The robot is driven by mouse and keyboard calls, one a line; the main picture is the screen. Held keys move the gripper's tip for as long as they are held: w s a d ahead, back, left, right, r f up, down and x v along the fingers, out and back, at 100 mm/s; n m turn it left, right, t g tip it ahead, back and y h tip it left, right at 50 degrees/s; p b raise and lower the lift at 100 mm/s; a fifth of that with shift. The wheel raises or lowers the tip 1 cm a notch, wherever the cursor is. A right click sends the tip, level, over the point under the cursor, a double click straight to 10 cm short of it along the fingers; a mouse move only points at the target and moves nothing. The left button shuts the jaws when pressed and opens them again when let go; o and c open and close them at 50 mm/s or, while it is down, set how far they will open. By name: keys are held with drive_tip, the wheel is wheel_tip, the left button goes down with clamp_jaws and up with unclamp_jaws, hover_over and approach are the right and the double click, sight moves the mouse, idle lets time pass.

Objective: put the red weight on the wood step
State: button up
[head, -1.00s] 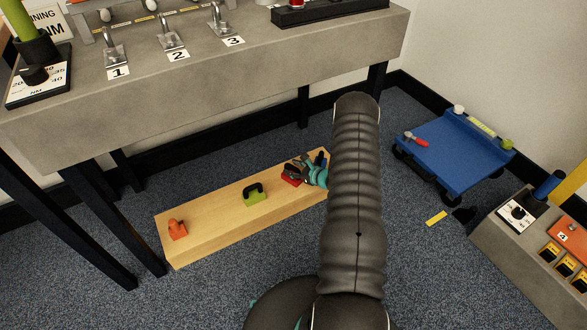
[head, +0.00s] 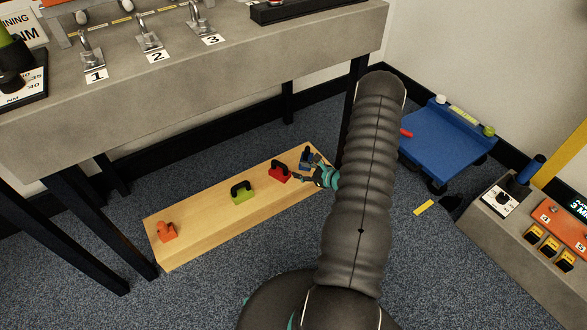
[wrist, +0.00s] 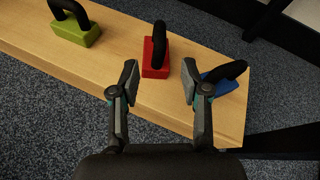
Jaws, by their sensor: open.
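The red weight (head: 279,174), a red block with a black handle, sits upright on the wood step (head: 205,218), between the green weight and the blue weight. It also shows in the wrist view (wrist: 155,57), just beyond my fingertips. My gripper (head: 311,172) is open and empty, to the right of the red weight in the head view. In the wrist view the two fingers (wrist: 159,82) are spread apart, with the red weight ahead between them and not touching them. The right finger overlaps part of the view of the blue weight (wrist: 222,78).
A green weight (head: 242,192) and an orange weight (head: 167,232) stand farther left on the step. A grey bench (head: 200,75) with black legs stands behind it. A blue cart (head: 445,140) and a grey console (head: 500,225) are to the right. Carpet in front is clear.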

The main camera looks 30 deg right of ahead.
drive_tip(key=s+a+r+n+g+y, duration=0.2)
drive_tip(key=a+r+n+g+y, duration=0.15)
drive_tip(key=a+r+n, duration=0.7)
drive_tip(key=s+a+r+n+g+y, duration=0.2)
drive_tip(key=a+r+n+g, duration=0.25)
drive_tip(key=a+r, duration=0.95)
drive_tip(key=s+a+r+n+h, duration=0.1)
drive_tip(key=s+r+n+h, duration=0.4)
drive_tip(key=s, duration=0.7)
drive_tip(key=s+r+n+h, duration=0.5)
drive_tip(key=s+r+n, duration=0.4)
drive_tip(key=r, duration=0.5)
drive_tip(key=s, duration=0.2)
drive_tip(key=shift+s+a+r+n+t, duration=0.2)
drive_tip(key=shift+s+a+n+t, duration=0.1)
drive_tip(key=shift+s+a+t, duration=0.1)
drive_tip(key=shift+c, duration=0.4)
drive_tip(key=shift+d, duration=0.2)
